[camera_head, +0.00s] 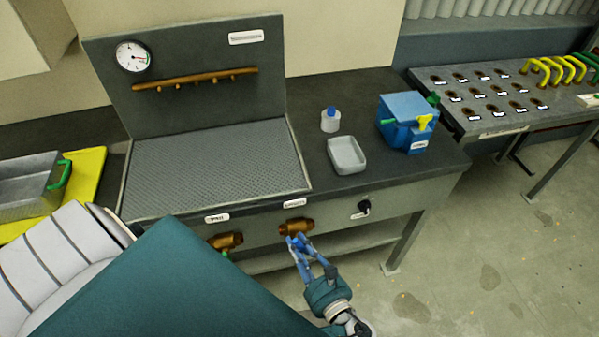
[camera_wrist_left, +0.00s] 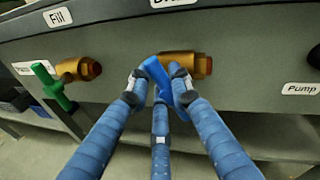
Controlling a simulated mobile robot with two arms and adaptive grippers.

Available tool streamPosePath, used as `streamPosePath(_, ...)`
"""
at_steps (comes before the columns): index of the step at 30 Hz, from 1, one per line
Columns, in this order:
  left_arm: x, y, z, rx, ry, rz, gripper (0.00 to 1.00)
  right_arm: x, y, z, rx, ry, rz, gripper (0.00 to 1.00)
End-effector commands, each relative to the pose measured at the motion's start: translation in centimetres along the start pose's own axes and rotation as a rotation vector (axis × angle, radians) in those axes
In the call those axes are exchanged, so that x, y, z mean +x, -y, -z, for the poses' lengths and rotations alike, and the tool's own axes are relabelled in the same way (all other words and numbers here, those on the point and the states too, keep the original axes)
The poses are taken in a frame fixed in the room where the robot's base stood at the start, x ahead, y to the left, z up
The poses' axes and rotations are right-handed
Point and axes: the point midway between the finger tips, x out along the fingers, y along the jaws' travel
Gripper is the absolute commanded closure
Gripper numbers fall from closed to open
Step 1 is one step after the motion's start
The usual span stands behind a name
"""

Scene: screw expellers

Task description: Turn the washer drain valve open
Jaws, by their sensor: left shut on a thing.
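The brass drain valve (camera_head: 296,227) sits on the front of the grey washer bench, below a white label. My left gripper (camera_head: 304,251) is at this valve. In the left wrist view its blue fingers (camera_wrist_left: 158,82) are closed around the blue handle from both sides. The handle slants down to the right, and the fingers hide part of it. The handle is hard to tell from the fingers in the head view. My right gripper is not in view.
The brass fill valve (camera_wrist_left: 80,69) with a green handle (camera_wrist_left: 52,86) is left of the drain valve. The pump switch (camera_head: 364,208) is to the right. A grey dish (camera_head: 347,155), white bottle (camera_head: 330,123) and blue box (camera_head: 405,122) stand on the bench. Floor at right is clear.

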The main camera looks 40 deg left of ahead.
Motion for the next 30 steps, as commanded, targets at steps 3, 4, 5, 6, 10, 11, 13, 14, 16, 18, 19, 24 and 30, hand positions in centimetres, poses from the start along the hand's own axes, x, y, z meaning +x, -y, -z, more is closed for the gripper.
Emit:
streamPosePath(3,0.2,-0.1,-0.2,-0.108,-0.027,0.001,1.0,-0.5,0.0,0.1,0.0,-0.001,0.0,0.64)
streamPosePath(4,0.2,-0.1,-0.1,-0.136,-0.034,0.001,1.0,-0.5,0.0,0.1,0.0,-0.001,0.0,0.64)
streamPosePath(5,0.2,-0.2,-0.1,-0.165,-0.042,0.001,1.0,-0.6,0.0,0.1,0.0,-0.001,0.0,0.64)
streamPosePath(6,0.2,-0.2,-0.1,-0.202,-0.052,0.001,1.0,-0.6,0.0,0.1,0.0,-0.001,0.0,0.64)
streamPosePath(10,0.3,-0.4,0.1,-0.32,-0.084,0.001,1.0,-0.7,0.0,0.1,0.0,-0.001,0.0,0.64)
streamPosePath(11,0.3,-0.5,0.1,-0.348,-0.091,0.002,1.0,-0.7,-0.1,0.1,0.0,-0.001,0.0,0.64)
streamPosePath(13,0.3,-0.6,0.2,-0.412,-0.107,0.002,1.0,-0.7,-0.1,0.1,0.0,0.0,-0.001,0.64)
streamPosePath(14,0.3,-0.6,0.2,-0.44,-0.115,0.002,1.0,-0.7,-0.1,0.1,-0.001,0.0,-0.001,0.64)
streamPosePath(16,0.4,-0.7,0.3,-0.504,-0.131,0.002,1.0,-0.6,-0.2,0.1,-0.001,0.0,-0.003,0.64)
streamPosePath(18,0.4,-0.8,0.5,-0.569,-0.149,0.003,1.0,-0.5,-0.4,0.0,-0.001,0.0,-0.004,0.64)
streamPosePath(19,0.4,-0.8,0.5,-0.596,-0.156,0.002,1.0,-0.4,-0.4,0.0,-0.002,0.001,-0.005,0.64)
streamPosePath(24,0.5,-1.0,0.8,-0.749,-0.197,0.004,1.0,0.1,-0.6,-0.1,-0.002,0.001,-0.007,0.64)
streamPosePath(30,0.5,-1.1,1.1,-0.91,-0.239,0.004,1.0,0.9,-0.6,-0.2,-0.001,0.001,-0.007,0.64)
